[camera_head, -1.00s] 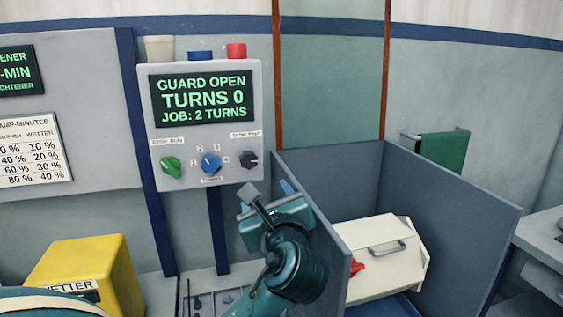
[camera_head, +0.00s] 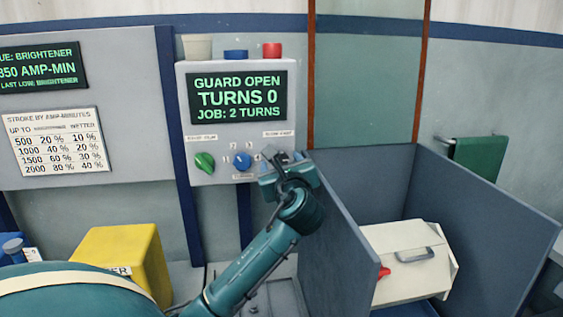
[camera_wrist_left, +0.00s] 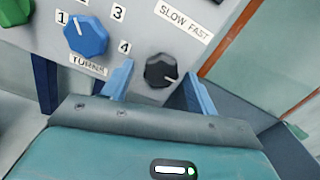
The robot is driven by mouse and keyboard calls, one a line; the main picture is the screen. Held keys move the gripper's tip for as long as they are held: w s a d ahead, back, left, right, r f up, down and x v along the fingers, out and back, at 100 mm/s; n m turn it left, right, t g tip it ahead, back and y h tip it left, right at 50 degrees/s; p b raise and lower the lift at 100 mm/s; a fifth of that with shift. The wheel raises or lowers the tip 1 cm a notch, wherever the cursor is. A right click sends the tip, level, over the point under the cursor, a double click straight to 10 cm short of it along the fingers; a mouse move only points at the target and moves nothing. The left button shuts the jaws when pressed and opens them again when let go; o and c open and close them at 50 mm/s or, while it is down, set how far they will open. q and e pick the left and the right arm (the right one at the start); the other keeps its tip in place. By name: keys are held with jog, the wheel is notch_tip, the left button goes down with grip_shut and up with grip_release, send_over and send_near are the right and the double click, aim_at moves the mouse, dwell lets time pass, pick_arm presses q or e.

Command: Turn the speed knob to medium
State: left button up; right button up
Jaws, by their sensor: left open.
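The speed knob is the black knob (camera_wrist_left: 160,70) under the "SLOW FAST" label (camera_wrist_left: 183,18) on the grey control panel (camera_head: 235,130). In the left wrist view its white mark points to the right and slightly down. My left gripper (camera_head: 284,163) is open in front of the panel. In the left wrist view its blue fingers (camera_wrist_left: 158,84) lie on either side of the knob, with a gap on each side; I cannot tell contact. In the head view the gripper mostly hides the knob. My right gripper is not in view.
A blue "TURNS" knob (camera_wrist_left: 86,37) sits just left of the black knob, and a green knob (camera_head: 204,162) lies farther left. The panel screen (camera_head: 238,98) reads "GUARD OPEN, TURNS 0, JOB: 2 TURNS". A blue-grey bin wall (camera_head: 340,225) stands close right of my left arm.

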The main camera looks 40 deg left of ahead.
pick_arm(q)
jog(key=shift+w+a, duration=0.1)
jog(key=shift+a, duration=0.05)
jog(key=c, duration=1)
